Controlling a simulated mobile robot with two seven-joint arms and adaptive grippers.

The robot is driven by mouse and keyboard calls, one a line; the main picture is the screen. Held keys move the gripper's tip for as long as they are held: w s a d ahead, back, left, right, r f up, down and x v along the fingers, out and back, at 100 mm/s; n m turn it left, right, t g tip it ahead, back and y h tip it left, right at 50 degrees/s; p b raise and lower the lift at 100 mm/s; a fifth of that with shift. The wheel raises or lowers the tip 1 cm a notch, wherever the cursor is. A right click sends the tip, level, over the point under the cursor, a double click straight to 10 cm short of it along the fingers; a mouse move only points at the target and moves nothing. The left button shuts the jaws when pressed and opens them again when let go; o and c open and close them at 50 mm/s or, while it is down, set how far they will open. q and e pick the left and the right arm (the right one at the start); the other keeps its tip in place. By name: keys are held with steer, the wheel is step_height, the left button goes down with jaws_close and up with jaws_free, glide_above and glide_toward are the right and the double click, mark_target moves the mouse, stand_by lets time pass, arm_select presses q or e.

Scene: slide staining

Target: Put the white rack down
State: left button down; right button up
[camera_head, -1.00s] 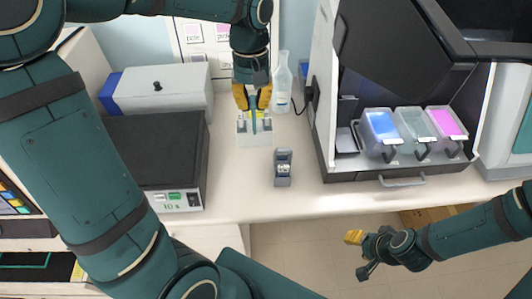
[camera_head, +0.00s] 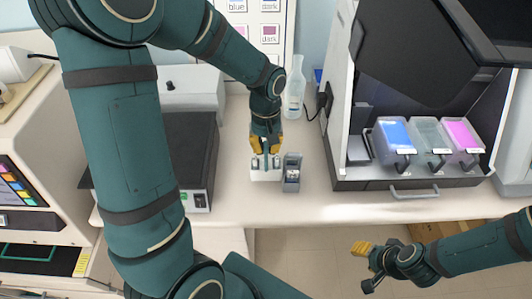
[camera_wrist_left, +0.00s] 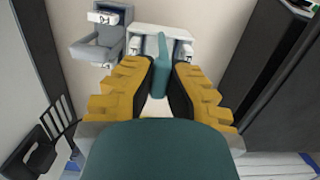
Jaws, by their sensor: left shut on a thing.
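The white rack (camera_head: 265,175) is a small white block with a teal upright handle, just left of a small grey holder (camera_head: 291,172). My left gripper (camera_head: 266,148) is above the rack, pointing down, its yellow fingers shut on the handle. In the left wrist view the handle (camera_wrist_left: 160,62) stands between the fingers (camera_wrist_left: 157,85), with the rack's white body (camera_wrist_left: 172,32) beyond. I cannot tell whether the rack's underside touches the bench. My right gripper (camera_head: 364,267) is empty, off the bench's front edge at lower right, its fingers apart.
The white bench (camera_head: 330,207) has clear room in front of the rack. A black-topped scale (camera_head: 188,150) stands left, a glass bottle (camera_head: 294,92) behind. At right is a dark machine (camera_head: 420,180) with blue, clear and pink tubs.

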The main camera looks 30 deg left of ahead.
arm_select(q)
steer(key=shift+f, duration=1.65)
steer(key=c, duration=1.1)
jaws_free()
steer(key=shift+c, duration=0.2)
